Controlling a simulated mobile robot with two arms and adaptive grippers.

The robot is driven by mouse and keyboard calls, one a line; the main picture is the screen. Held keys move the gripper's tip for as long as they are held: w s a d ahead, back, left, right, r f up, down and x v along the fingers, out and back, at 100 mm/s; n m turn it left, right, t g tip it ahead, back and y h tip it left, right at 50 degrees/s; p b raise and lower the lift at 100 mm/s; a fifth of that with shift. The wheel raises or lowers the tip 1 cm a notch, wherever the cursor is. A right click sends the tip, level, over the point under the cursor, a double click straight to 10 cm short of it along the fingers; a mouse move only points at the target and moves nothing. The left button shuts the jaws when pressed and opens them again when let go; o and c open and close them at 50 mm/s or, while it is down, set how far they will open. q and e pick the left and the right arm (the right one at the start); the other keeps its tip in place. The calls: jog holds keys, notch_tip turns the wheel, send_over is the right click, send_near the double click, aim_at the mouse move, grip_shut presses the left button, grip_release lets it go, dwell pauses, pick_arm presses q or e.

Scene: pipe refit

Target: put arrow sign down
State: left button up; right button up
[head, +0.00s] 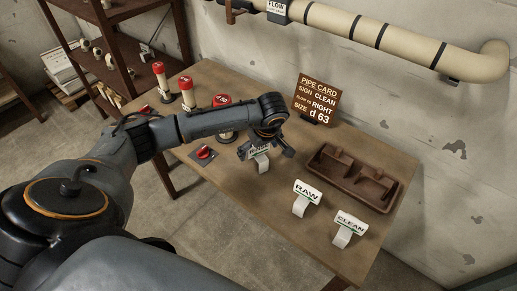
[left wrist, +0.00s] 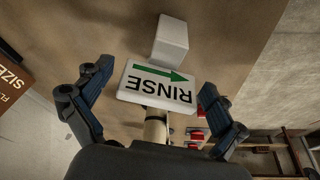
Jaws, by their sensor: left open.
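A white RINSE sign (left wrist: 157,84) with a green arrow and a white base lies between the spread fingers of my left gripper (left wrist: 157,80) in the left wrist view. In the head view the gripper (head: 267,149) is over the same sign (head: 261,164) at the table's middle and hides part of it. The fingers are open, one on each side, with gaps to the sign. The sign appears to rest on the table. Two similar signs, RAW (head: 307,192) and CLEAN (head: 350,224), stand nearer the front right. My right gripper is not in view.
A brown divided tray (head: 318,160) lies at the table's right. A pipe card (head: 316,99) stands at the back, reading sign CLEAN, flow to RIGHT, size d 63. Red-topped cylinders (head: 187,92) and a red button (head: 205,153) are at the left. A pipe (head: 390,43) runs along the wall.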

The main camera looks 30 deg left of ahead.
pick_arm(q)
jog(key=shift+r, duration=0.1)
jog(key=v, duration=1.2)
jog(key=shift+b, duration=0.35)
